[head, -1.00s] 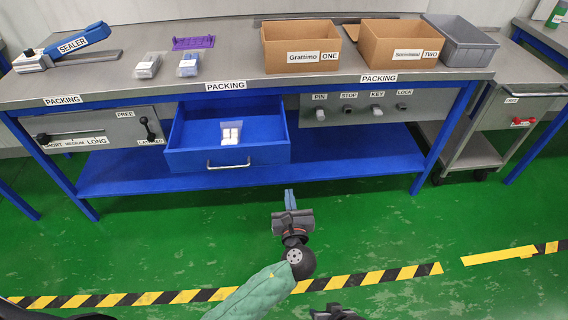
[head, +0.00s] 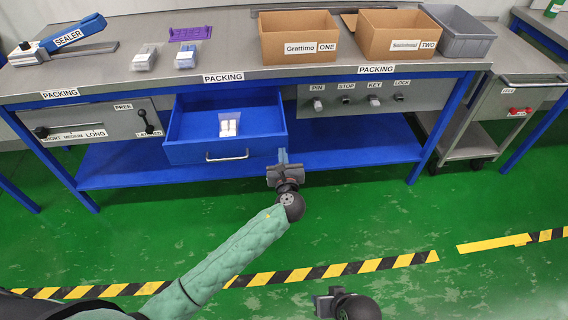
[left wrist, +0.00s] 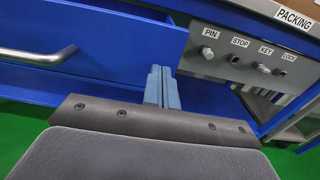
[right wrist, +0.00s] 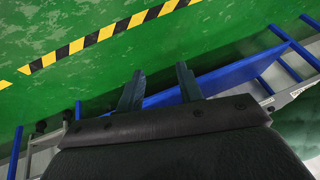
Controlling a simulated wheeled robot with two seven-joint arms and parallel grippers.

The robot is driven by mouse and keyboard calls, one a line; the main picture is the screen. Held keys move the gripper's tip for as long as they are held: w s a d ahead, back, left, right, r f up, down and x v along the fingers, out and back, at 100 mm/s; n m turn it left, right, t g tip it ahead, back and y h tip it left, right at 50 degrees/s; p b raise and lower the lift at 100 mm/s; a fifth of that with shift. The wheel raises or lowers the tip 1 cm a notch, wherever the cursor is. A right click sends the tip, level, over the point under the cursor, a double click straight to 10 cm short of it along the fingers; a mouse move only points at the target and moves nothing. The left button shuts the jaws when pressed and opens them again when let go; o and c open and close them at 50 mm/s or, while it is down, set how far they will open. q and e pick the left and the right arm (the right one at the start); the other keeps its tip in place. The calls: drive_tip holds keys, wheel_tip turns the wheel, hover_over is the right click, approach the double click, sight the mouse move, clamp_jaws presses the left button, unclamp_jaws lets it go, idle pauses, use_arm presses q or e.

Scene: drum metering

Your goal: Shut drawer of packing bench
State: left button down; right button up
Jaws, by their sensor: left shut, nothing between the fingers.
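The blue drawer (head: 190,152) of the packing bench (head: 350,74) is pulled out, with a bar handle (head: 227,156) on its front. A clear bag with white pieces (head: 229,126) lies inside. My left gripper (head: 283,156) is shut and empty, at the right end of the drawer front. In the left wrist view its closed fingers (left wrist: 162,86) point at the right part of the drawer front, with the handle (left wrist: 40,55) to the left; I cannot tell if they touch. My right gripper (head: 322,300) is low over the floor; in the right wrist view its fingers (right wrist: 160,88) are apart and empty.
On the bench top are a sealer (head: 70,40), two cardboard boxes (head: 298,40), a grey bin (head: 460,35) and small bags (head: 145,60). A panel with knobs (head: 360,99) is right of the drawer. A cart (head: 475,120) stands at the right. The floor before the bench is clear.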

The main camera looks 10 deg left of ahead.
use_arm(q)
drive_tip(key=shift+w+a, duration=0.1)
drive_tip(key=shift+w, duration=0.3)
use_arm(e)
drive_tip(key=shift+r, duration=0.4)
use_arm(q)
drive_tip(key=shift+w, duration=0.1)
